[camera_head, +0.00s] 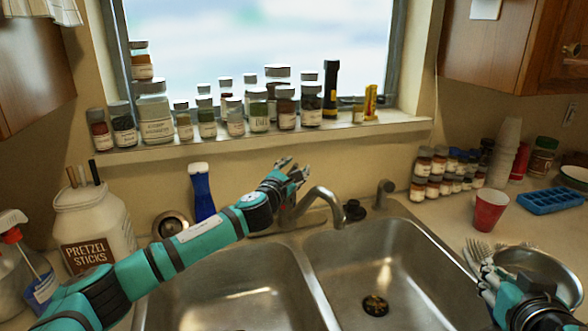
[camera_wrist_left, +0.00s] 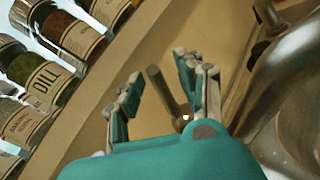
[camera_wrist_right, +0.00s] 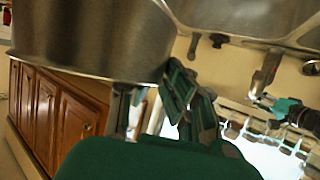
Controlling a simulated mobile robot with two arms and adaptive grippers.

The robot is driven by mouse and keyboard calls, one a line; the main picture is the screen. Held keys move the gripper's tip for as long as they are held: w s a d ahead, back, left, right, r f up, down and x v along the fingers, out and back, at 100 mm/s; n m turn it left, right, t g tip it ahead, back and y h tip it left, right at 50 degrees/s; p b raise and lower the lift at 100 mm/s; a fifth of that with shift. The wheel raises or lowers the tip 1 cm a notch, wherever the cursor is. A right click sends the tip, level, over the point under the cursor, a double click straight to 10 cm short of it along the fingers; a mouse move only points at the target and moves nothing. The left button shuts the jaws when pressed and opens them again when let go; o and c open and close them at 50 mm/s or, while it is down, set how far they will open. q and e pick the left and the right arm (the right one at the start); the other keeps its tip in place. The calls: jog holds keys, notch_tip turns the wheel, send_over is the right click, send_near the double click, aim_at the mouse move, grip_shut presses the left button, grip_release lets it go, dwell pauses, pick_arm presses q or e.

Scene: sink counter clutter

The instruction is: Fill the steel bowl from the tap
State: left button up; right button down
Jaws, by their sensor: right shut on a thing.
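The steel bowl (camera_head: 548,264) is at the right side of the counter, beside the right sink basin. My right gripper (camera_head: 486,277) is shut on its rim at the left side. The bowl's wall fills the upper left of the right wrist view (camera_wrist_right: 85,40). I cannot tell whether the bowl rests on the counter. The tap (camera_head: 322,200) arches over the sink divider, with no visible stream. My left gripper (camera_head: 294,170) is open above the tap's base. In the left wrist view, a dark stick-like lever (camera_wrist_left: 160,88) shows between its spread fingers (camera_wrist_left: 158,85).
Both sink basins look empty; the right one has a dark drain (camera_head: 375,305). Spice jars (camera_head: 258,112) line the sill.

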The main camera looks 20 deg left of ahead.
pick_arm(q)
grip_shut()
dwell(0.4)
jog(key=shift+r+p, duration=0.2)
jog(key=shift+p, duration=0.15)
pick_arm(e)
jog(key=shift+r, duration=0.35)
pick_arm(q)
jog(key=r+n+g+p, duration=0.1)
jog(key=p, duration=0.5)
jog(key=shift+w+a, duration=0.35)
pick_arm(e)
notch_tip(320, 180, up, 6)
jog(key=shift+d+r, duration=0.1)
jog(key=shift+r, duration=0.1)
pick_arm(q)
jog(key=shift+a+f+p, duration=0.1)
jog(key=shift+f+p, duration=0.05)
jog(key=shift+p, duration=0.4)
pick_arm(e)
jog(key=shift+r, duration=0.3)
